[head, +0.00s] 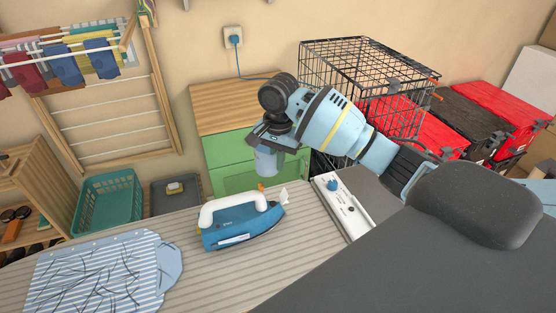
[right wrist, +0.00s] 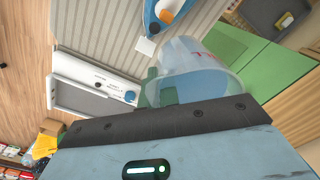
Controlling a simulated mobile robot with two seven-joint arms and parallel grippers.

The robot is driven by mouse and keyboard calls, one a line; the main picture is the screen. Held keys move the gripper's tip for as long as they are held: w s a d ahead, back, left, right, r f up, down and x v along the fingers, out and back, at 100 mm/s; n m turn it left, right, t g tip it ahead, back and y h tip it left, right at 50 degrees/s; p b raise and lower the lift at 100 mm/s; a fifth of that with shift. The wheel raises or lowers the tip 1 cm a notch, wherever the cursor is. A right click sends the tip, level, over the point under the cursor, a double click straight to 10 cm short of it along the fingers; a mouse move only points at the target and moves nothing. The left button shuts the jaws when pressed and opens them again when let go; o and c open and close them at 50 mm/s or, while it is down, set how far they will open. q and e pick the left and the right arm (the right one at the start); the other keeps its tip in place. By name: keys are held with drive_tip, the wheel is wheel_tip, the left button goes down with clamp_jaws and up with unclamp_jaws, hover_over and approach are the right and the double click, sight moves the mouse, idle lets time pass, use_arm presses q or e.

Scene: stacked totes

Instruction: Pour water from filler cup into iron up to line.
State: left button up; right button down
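The blue iron (head: 240,224) with a white handle rests on the striped ironing board, an orange part near its raised end. Part of it shows at the top of the right wrist view (right wrist: 152,18). My right gripper (head: 270,146) is shut on the translucent filler cup (head: 267,164), held in the air above and behind the iron's right end, apart from it. In the right wrist view the cup (right wrist: 200,66) has red markings and looks tilted there. The water level in the cup and the iron's fill line cannot be made out. My left gripper is out of view.
The ironing board (head: 215,272) carries a striped shirt (head: 95,278) at left and a white control panel (head: 342,207) at right. A green cabinet (head: 228,150) with a wooden top stands behind. A black wire crate (head: 350,60) stands near my right arm. A teal basket (head: 105,203) sits at left.

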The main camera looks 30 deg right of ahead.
drive_tip(key=shift+w+d+f+t+h, duration=0.15)
drive_tip(key=shift+w+f+t, duration=0.1)
drive_tip(key=shift+f+t, duration=0.7)
drive_tip(key=shift+w+a+f+t+h, duration=0.15)
drive_tip(key=shift+f+t, duration=0.4)
drive_tip(key=shift+f, duration=0.75)
drive_tip(key=shift+x, duration=0.95)
drive_tip(key=shift+s+f, duration=0.1)
drive_tip(key=shift+s, duration=0.05)
drive_tip(key=shift+w+f+t, duration=0.25)
drive_tip(key=shift+f+t, duration=0.35)
drive_tip(key=shift+t, duration=0.4)
drive_tip(key=shift+w+f+t+h, duration=0.15)
drive_tip(key=shift+t+h, duration=0.15)
drive_tip(key=shift+t, duration=0.2)
idle(0.6)
drive_tip(key=shift+d, duration=0.1)
drive_tip(key=shift+w+t, duration=0.15)
drive_tip(key=shift+t, duration=0.35)
drive_tip(key=shift+f, duration=0.1)
idle(0.8)
